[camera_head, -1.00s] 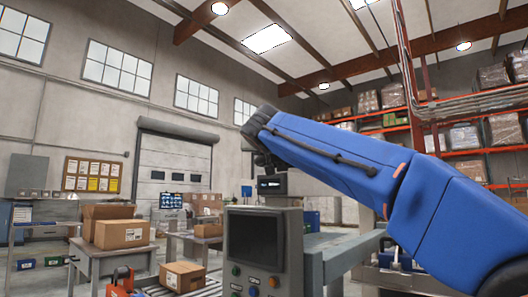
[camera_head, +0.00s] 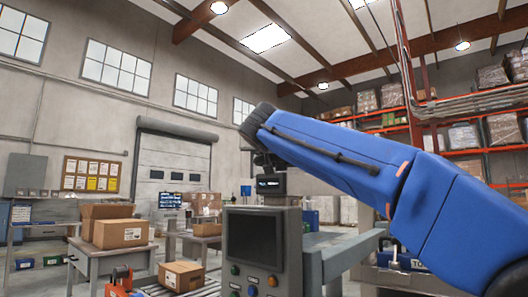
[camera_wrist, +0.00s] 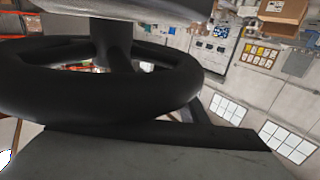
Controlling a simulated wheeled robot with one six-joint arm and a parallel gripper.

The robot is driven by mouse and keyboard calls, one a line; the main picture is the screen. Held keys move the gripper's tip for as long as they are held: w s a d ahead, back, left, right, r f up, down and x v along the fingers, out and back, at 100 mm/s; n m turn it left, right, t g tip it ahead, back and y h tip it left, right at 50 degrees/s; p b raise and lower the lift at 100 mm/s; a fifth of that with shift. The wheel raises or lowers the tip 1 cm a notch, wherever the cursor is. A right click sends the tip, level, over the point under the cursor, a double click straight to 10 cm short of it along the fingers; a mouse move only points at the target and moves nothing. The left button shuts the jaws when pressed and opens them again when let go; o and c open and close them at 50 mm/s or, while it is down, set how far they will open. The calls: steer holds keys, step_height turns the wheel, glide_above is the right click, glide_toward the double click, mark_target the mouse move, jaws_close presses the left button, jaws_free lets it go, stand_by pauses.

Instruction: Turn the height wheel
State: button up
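The height wheel (camera_wrist: 60,105) is a black, thick-rimmed handwheel that fills the left and middle of the wrist view, very close to the camera. Its spokes and hub (camera_wrist: 112,40) show above the near rim. The wheel cannot be made out in the head view. My blue arm reaches up and left across the head view, and its dark wrist end is near the small display behind the console. My gripper's fingers cannot be made out in either view, so I cannot tell whether they touch the rim.
A grey console (camera_head: 262,240) with a dark screen and buttons stands below my arm's end. A small display (camera_head: 270,184) is behind it. Cardboard boxes (camera_head: 123,234) sit on a table at left, and another box (camera_head: 181,276) lies on a roller conveyor. Racks (camera_head: 465,153) stand at right.

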steer(key=s, duration=1.6)
steer(key=shift+s+d, duration=0.15)
steer(key=shift+s, duration=0.1)
